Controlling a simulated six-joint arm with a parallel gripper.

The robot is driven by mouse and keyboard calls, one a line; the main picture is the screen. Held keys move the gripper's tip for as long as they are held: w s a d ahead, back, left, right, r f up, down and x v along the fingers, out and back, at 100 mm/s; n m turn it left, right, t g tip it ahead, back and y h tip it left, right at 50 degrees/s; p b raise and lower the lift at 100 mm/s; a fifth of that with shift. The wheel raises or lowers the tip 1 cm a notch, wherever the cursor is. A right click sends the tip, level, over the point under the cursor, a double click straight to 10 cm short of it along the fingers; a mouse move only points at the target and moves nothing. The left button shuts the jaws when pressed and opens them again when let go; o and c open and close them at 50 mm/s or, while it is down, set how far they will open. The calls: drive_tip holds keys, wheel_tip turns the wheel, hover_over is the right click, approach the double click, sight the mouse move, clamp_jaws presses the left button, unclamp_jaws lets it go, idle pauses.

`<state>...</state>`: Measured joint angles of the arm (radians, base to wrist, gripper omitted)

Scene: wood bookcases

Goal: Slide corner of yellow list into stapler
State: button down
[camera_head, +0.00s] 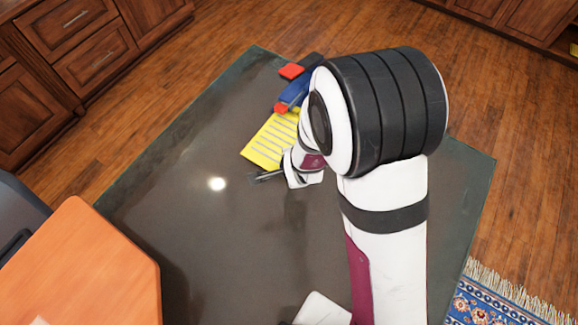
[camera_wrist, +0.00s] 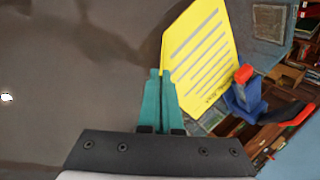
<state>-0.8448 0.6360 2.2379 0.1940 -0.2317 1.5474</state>
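The yellow list (camera_head: 268,141), a flat sheet with grey lines, is at the table's far part in the head view. In the wrist view the yellow list (camera_wrist: 205,55) stands tilted, its left edge at my teal fingertips. My gripper (camera_wrist: 161,75) is shut, with the list's edge apparently pinched between the fingers. In the head view my gripper (camera_head: 263,177) is low, beside the list's near edge. The blue and red stapler (camera_head: 292,92) lies beyond the list; it also shows in the wrist view (camera_wrist: 244,100). Whether the list's far corner is inside the stapler is unclear.
The dark table (camera_head: 215,235) is clear to the left. An orange chair or panel (camera_head: 85,265) stands at the lower left. Wooden drawers (camera_head: 75,40) stand beyond the table. A patterned rug (camera_head: 495,300) lies at the lower right. My arm hides the table's right part.

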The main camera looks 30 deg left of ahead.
drive_tip(key=c, duration=1.5)
unclamp_jaws()
drive_tip(key=o, duration=0.5)
drive_tip(key=v, duration=0.7)
drive_tip(key=shift+s+d+r, duration=0.1)
drive_tip(key=shift+r, duration=0.1)
